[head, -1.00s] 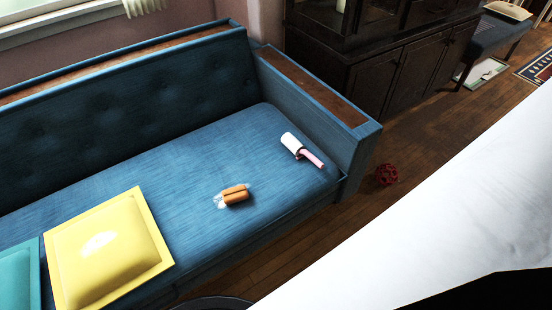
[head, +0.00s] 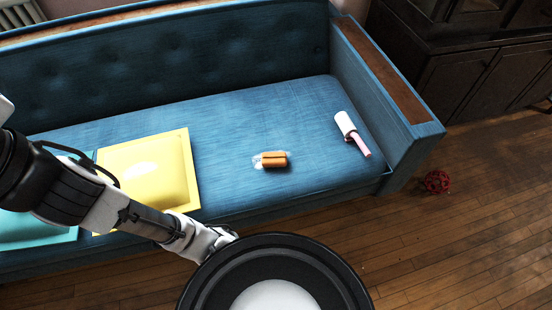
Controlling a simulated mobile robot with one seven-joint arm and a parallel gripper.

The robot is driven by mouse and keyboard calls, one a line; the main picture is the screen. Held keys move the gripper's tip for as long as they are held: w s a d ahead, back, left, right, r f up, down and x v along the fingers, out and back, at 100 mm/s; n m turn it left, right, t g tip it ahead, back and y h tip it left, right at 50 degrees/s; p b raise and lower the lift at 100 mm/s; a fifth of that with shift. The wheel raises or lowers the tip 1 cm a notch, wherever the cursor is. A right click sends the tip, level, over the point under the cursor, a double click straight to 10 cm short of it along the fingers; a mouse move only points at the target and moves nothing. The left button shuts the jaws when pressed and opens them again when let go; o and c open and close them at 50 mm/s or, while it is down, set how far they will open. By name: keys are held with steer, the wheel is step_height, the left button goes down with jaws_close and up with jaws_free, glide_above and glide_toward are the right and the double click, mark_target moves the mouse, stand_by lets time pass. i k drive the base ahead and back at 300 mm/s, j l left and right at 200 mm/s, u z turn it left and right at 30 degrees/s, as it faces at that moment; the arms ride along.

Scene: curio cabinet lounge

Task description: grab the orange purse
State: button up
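The orange purse (head: 273,159) is a small orange object with a clear, shiny part at its left end. It lies on the blue sofa seat (head: 235,120), right of the yellow cushion. My arm reaches in from the left, in front of the sofa. My gripper (head: 222,238) is at its end, below and left of the purse in the picture and apart from it. The fingers are small and partly hidden near the dark round shape at the bottom, so I cannot tell whether they are open or shut.
A yellow cushion (head: 150,172) and a teal cushion (head: 35,230) lie on the left of the seat. A white and pink roller-like item (head: 346,124) lies near the right armrest (head: 385,75). A red openwork ball (head: 437,181) is on the wooden floor, beside a dark cabinet (head: 470,60).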

mark_target(274, 160)
steer(key=i+z, duration=0.6)
steer(key=z, duration=0.2)
steer(key=i+j+z, duration=0.2)
steer(key=z, duration=0.2)
steer(key=i+j, duration=0.05)
steer(key=i, duration=0.05)
